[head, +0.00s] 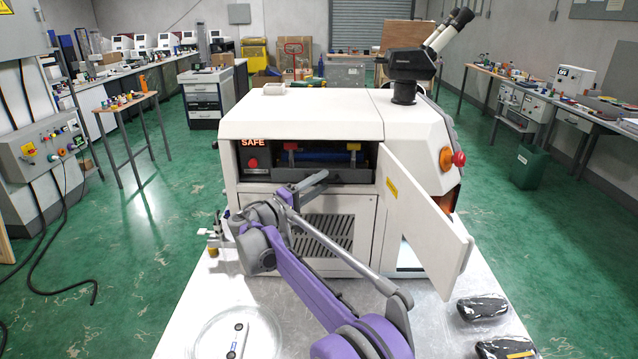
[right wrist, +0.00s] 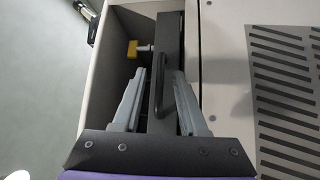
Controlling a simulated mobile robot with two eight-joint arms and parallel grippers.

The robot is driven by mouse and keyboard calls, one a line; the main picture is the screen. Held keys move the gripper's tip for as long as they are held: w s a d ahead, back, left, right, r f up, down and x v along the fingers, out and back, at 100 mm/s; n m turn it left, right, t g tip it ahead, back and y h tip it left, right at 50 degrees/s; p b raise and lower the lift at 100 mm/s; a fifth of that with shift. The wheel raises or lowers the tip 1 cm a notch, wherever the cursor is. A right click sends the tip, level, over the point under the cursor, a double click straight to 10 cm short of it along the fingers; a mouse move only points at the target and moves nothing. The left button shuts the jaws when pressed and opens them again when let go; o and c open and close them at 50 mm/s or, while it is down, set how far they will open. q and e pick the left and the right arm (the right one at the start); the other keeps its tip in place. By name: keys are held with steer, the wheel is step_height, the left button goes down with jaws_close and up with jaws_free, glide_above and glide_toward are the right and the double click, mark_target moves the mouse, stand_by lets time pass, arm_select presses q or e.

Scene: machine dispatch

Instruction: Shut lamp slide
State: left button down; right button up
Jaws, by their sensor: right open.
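The lamp slide (head: 349,164) is a dark tray in the open bay of the white machine (head: 300,115). A blue bar lies across it, with a red and a yellow knob behind its front. I cannot tell how far it stands out. In the right wrist view its dark front bar (right wrist: 168,32) carries a black loop handle (right wrist: 158,85). My right gripper (head: 312,183) is at the slide's front. Its open grey fingers (right wrist: 160,80) stand on either side of the handle; contact is not clear. My left gripper is not in view.
A white door (head: 425,215) stands open to the right of the bay. A lit SAFE sign (head: 254,142) and red button (head: 253,163) are left of the slide. A vented panel (right wrist: 285,80) is below it. A round clear dish (head: 225,335) lies on the bench.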

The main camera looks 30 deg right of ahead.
steer(key=shift+c, duration=0.3)
jaws_close()
steer(key=shift+w, duration=0.1)
stand_by(1.1)
